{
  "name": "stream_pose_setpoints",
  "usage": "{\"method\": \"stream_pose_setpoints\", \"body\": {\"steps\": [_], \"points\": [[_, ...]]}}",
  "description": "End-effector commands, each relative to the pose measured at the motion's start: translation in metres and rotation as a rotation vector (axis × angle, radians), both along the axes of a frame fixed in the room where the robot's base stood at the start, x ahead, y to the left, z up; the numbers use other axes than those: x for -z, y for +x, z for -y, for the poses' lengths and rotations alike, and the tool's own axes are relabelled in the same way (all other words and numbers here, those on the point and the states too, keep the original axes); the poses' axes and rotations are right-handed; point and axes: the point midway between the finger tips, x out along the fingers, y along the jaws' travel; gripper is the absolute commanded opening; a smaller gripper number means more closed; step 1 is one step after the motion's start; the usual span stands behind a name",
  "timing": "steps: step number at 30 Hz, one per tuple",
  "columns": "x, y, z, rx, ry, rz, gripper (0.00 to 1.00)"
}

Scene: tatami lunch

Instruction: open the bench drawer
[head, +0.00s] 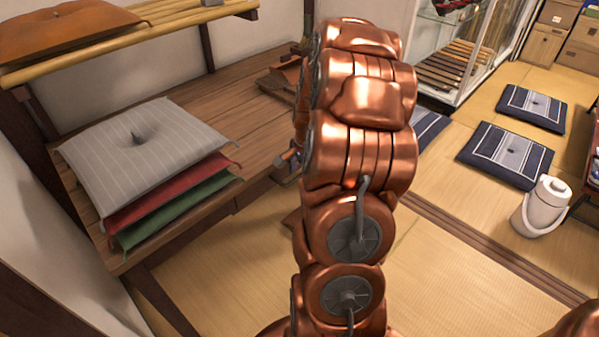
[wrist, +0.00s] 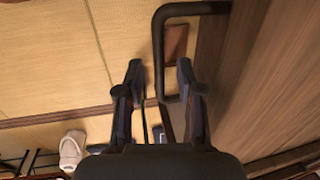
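The wooden bench (head: 245,115) runs along the wall at the left in the head view. Its front shows only in part behind my arm. In the wrist view a brown wooden front (wrist: 235,75) fills the right side, and a dark U-shaped handle (wrist: 158,55) stands out from it. My gripper (wrist: 160,82) is open, with one finger on each side of the handle's long bar in the picture. I cannot tell whether either finger touches it. No gap around the drawer can be made out. In the head view my arm hides the handle and most of the gripper.
Grey, red and green cushions (head: 140,140) are stacked on the bench. A shelf (head: 130,38) hangs above it. Blue floor cushions (head: 505,155) and a white pot (head: 541,207) stand to the right. Tatami floor (head: 225,265) before the bench is clear.

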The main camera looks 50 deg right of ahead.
Motion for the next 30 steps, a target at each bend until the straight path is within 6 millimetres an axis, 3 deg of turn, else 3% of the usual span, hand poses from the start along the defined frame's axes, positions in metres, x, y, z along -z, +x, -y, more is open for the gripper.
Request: {"method": "stream_pose_setpoints", "body": {"steps": [7, 18, 30], "points": [[0.0018, 0.0004, -0.0001, 0.000, 0.000, 0.000, 0.37], [0.0019, 0.0003, -0.0003, 0.000, 0.001, 0.000, 0.00], [0.0019, 0.0002, -0.0003, 0.000, 0.001, 0.000, 0.00]]}}
